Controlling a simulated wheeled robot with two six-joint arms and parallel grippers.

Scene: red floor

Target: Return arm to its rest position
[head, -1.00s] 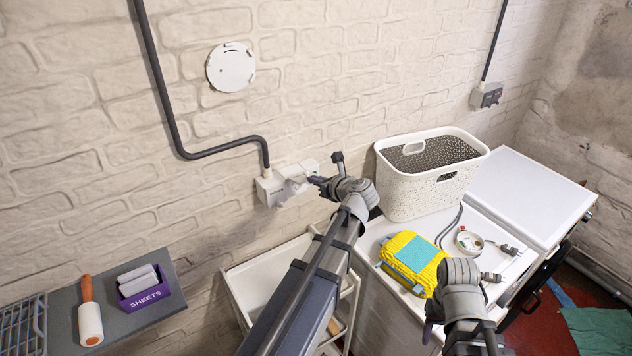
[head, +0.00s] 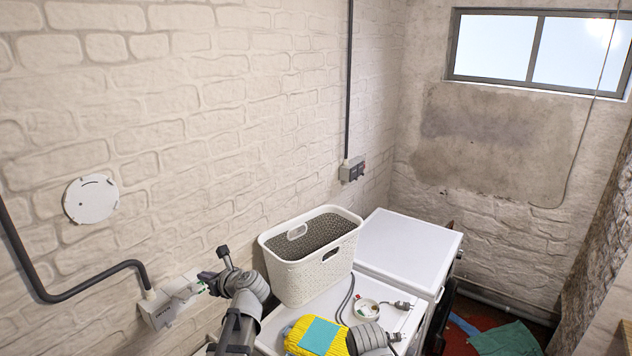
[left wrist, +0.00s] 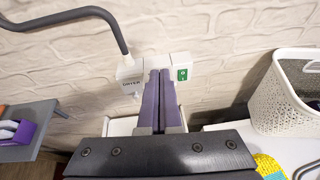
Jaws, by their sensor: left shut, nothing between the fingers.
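My left gripper (head: 207,283) reaches in from the bottom of the head view, with its purple fingers close to the labelled wall socket box (head: 160,312). In the left wrist view the two purple fingers (left wrist: 161,90) lie side by side, shut and empty. They point at the wall between the grey "DRYER" box (left wrist: 130,70) and a white switch with a green face (left wrist: 182,74). Whether they touch either cannot be told. Part of my right arm (head: 370,338) shows at the bottom edge of the head view; its fingers are out of sight.
A white laundry basket (head: 300,276) stands right of my left gripper on a white machine top. Another white top (head: 410,242) adjoins behind.

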